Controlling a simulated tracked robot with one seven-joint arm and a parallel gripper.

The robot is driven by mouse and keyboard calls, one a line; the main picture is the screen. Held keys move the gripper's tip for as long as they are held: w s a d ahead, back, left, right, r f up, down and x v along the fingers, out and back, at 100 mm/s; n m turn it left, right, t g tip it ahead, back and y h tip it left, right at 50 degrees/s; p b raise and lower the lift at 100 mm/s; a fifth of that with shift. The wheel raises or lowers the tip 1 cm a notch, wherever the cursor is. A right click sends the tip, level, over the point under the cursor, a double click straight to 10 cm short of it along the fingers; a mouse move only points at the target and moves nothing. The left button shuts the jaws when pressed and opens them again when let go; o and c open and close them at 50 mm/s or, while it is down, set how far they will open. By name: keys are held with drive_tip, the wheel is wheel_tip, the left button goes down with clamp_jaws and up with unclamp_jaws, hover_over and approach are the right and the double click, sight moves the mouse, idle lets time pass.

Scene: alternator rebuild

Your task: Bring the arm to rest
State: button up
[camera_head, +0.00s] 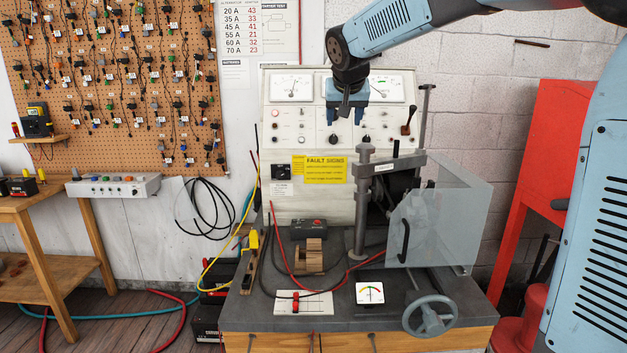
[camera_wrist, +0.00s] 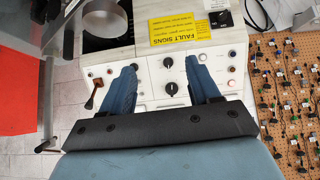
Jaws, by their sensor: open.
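My gripper (camera_head: 347,103) is raised in front of the upper part of the grey test bench panel (camera_head: 320,190) in the head view. In the wrist view my gripper's two blue fingers (camera_wrist: 163,92) are spread apart with nothing between them. Behind the fingers, the panel's knobs and switches show. I cannot tell the exact gap between the fingers and the panel. My blue arm comes in from the upper right of the head view.
Below stands the bench top (camera_head: 345,315) with a clear guard (camera_head: 440,220), a vertical post (camera_head: 362,205), a handwheel (camera_head: 430,316), a small gauge (camera_head: 369,293) and cables. A red frame (camera_head: 550,150) stands at right. A pegboard (camera_head: 120,90) with connectors hangs at left.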

drive_tip(key=s+d+f+g, duration=0.1)
drive_tip(key=s+d+f, duration=0.1)
drive_tip(key=s+d, duration=0.6)
drive_tip(key=s+d+f+g, duration=0.15)
drive_tip(key=s+d, duration=0.25)
drive_tip(key=s, duration=0.7)
drive_tip(key=s+d+f, duration=0.2)
drive_tip(key=s+f, duration=0.3)
drive_tip(key=s, duration=0.3)
drive_tip(key=s+d+f, duration=0.2)
drive_tip(key=s+f, duration=0.3)
drive_tip(key=s, duration=0.3)
drive_tip(key=shift+s, duration=0.15)
drive_tip(key=shift+f, duration=0.1)
